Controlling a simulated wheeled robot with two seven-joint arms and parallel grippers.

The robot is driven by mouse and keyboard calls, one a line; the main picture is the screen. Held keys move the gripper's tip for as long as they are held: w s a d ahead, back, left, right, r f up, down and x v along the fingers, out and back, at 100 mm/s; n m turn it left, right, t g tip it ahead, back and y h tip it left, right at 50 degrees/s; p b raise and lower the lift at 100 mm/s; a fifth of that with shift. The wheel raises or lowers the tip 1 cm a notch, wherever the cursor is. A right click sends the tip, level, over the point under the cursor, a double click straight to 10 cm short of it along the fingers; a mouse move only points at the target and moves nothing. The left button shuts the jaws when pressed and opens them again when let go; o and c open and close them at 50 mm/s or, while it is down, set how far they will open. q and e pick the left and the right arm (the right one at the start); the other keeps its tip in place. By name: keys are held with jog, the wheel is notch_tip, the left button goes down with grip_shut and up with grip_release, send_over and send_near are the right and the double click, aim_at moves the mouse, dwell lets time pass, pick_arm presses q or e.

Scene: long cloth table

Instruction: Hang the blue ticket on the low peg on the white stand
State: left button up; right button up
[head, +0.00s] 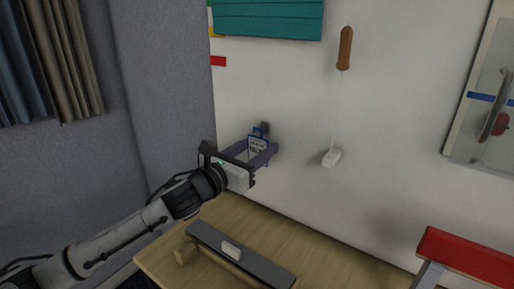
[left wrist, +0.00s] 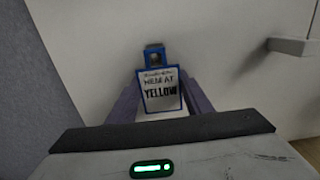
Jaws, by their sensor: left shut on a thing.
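The blue ticket (head: 258,143) is a white card with a blue border and a blue tab with a hole at its top. In the left wrist view, the ticket (left wrist: 160,92) faces me and reads "MEET AT YELLOW". My left gripper (head: 262,154) is shut on it, with a finger at each side, and holds it upright above the table near the pale wall. A small white block (head: 331,158) with a thin pale upright line above it is to the right, apart from the ticket. I cannot tell whether it belongs to the white stand. No peg shows clearly. My right gripper is not in view.
The wooden table (head: 318,240) lies below, with a dark bar (head: 240,254) carrying a small white piece. A red-topped object (head: 466,256) stands at the right. A brown handle (head: 345,48) is above the white block. Space around the ticket looks clear.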

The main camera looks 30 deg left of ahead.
pick_arm(q)
jog(key=o, duration=1.1)
jog(key=s+a+b, duration=0.1)
jog(key=s, duration=0.9)
jog(key=shift+a+b, duration=0.2)
jog(key=shift+b, duration=0.1)
jog(key=shift+s, duration=0.1)
